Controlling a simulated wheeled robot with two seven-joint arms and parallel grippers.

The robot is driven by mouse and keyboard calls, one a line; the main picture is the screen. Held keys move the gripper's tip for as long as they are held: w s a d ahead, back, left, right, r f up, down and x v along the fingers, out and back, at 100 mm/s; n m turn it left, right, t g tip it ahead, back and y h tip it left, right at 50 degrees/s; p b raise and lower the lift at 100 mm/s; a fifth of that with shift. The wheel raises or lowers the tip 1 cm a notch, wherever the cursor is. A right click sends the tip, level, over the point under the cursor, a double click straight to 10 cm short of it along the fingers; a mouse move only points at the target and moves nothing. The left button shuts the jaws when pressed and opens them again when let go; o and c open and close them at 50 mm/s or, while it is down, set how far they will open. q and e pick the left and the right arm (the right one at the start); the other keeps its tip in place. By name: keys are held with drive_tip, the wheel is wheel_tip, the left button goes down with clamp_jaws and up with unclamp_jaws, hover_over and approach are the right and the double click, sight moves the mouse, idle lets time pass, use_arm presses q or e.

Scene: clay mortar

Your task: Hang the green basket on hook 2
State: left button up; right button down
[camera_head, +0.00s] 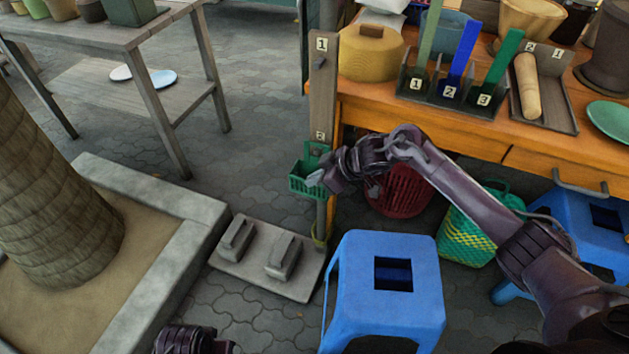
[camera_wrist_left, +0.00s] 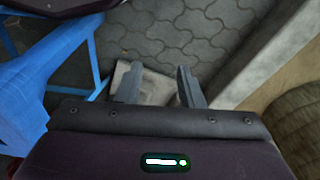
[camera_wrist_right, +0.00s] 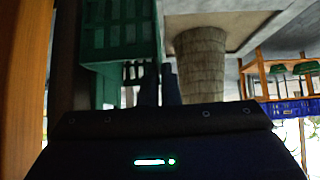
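The green basket (camera_head: 305,181) is against the wooden post (camera_head: 322,90), just below the label 2 and its hook. Its taller back part (camera_head: 318,152) reaches up near that hook; I cannot tell whether the hook carries it. In the right wrist view the basket (camera_wrist_right: 115,40) fills the upper left. My right gripper (camera_head: 318,182) is at the basket's right side. Its fingers (camera_wrist_right: 160,85) are close together at the basket's edge and appear shut on it. My left gripper (camera_wrist_left: 158,88) is open and empty above the paving, low in the head view.
A wooden table (camera_head: 440,128) with pots and numbered holders stands right of the post. Below are a red basket (camera_head: 400,192), a woven green bag (camera_head: 475,230) and a blue stool (camera_head: 385,285). A stone slab (camera_head: 265,265) with two blocks lies left of the stool.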

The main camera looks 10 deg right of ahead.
drive_tip(key=shift+w+d+f, duration=0.1)
drive_tip(key=shift+w+d, duration=0.05)
drive_tip(key=shift+w, duration=0.1)
drive_tip(key=shift+w+d+f+b, duration=0.25)
drive_tip(key=shift+w+b, duration=0.05)
drive_tip(key=shift+w, duration=0.1)
drive_tip(key=shift+f, duration=0.1)
use_arm(q)
drive_tip(key=shift+d+r, duration=0.1)
drive_tip(key=shift+r, duration=1.15)
drive_tip(key=shift+s, duration=0.15)
use_arm(e)
drive_tip(key=c, duration=1.6)
unclamp_jaws()
